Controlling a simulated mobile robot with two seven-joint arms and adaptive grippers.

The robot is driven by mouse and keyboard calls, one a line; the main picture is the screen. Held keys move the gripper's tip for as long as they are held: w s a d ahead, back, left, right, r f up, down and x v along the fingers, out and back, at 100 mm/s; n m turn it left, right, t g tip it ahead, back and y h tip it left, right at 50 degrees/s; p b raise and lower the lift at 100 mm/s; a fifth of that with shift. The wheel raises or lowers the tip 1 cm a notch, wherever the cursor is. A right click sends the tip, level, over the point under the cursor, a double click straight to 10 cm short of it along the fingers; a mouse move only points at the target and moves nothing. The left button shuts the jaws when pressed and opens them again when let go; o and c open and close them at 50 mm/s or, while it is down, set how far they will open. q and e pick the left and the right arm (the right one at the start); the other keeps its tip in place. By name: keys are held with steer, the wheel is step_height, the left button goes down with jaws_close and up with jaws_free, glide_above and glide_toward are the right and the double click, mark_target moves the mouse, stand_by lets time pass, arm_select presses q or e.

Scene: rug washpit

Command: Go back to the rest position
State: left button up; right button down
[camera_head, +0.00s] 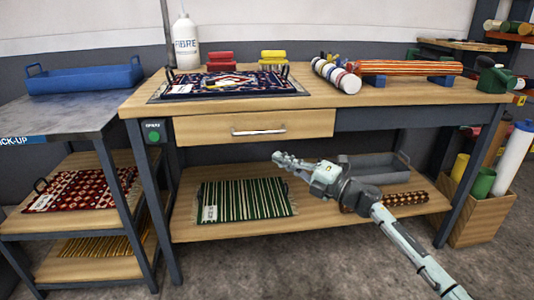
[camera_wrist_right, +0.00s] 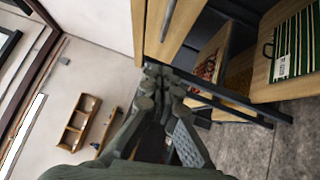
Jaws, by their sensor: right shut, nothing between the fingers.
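My right gripper (camera_head: 277,158) is shut and empty in the head view. It hangs in the air in front of the workbench (camera_head: 400,95), just below the drawer (camera_head: 215,126) and above the lower shelf. The right wrist view shows its closed fingers (camera_wrist_right: 160,75) from behind, pointing toward the bench's drawer front. My left gripper is in neither view.
A striped green rug (camera_head: 245,199) and a grey tray (camera_head: 375,168) lie on the lower shelf. A patterned rug (camera_head: 232,84) and a white bottle (camera_head: 185,42) are on the benchtop. A rack with a blue tray (camera_head: 85,78) stands left. Floor in front is clear.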

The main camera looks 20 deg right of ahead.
steer(key=s+d+f+m+g+h+p, duration=0.2)
steer(key=s+f+m+g+h, duration=0.1)
steer(key=s+f+m+h, duration=0.55)
steer(key=s+d+f+m+g+h+p, duration=0.2)
steer(key=s+f+m+h, duration=0.35)
steer(key=f+m, duration=0.6)
arm_select(q)
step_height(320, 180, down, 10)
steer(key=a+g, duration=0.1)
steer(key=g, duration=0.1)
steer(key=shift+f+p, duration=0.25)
steer(key=shift+p, duration=0.2)
arm_select(e)
steer(key=s+a+f+m+g+y, duration=0.1)
steer(key=s+a+f+g, duration=0.2)
steer(key=s, duration=0.4)
steer(key=s+a+f+m+g+y, duration=0.1)
steer(key=s+a+f+g, duration=0.1)
steer(key=s, duration=0.5)
steer(key=s+a+f+m+g, duration=0.2)
steer(key=s+a+f+g, duration=0.1)
steer(key=s+f, duration=0.2)
steer(key=shift+s+a+f+g+y, duration=0.15)
steer(key=shift+s+a+g+y, duration=0.2)
steer(key=shift+s, duration=0.75)
